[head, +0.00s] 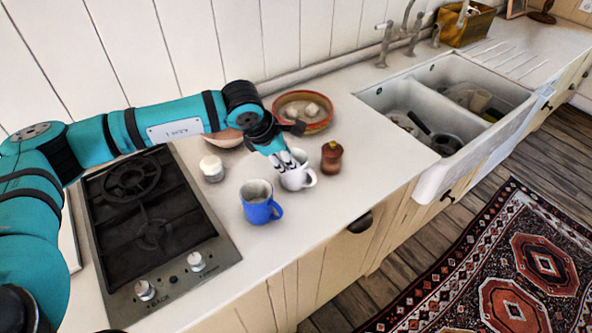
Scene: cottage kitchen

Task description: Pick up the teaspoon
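My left gripper (284,165) points down at the white mug (299,180), and its fingers overlap the mug's rim and upper side in the view. I cannot tell whether the fingers are open or shut, or whether they touch the mug. I cannot make out a teaspoon; one may be hidden behind the gripper or inside a mug. A blue mug (257,207) stands in front and to the left of the white one. My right gripper is not in view.
A gas hob (150,238) lies left of the mugs. A white-lidded jar (212,169), a brown wooden grinder (332,158) and a patterned bowl (318,124) stand around the gripper. A sink (390,95) holding dishes is to the right. The counter's front right is clear.

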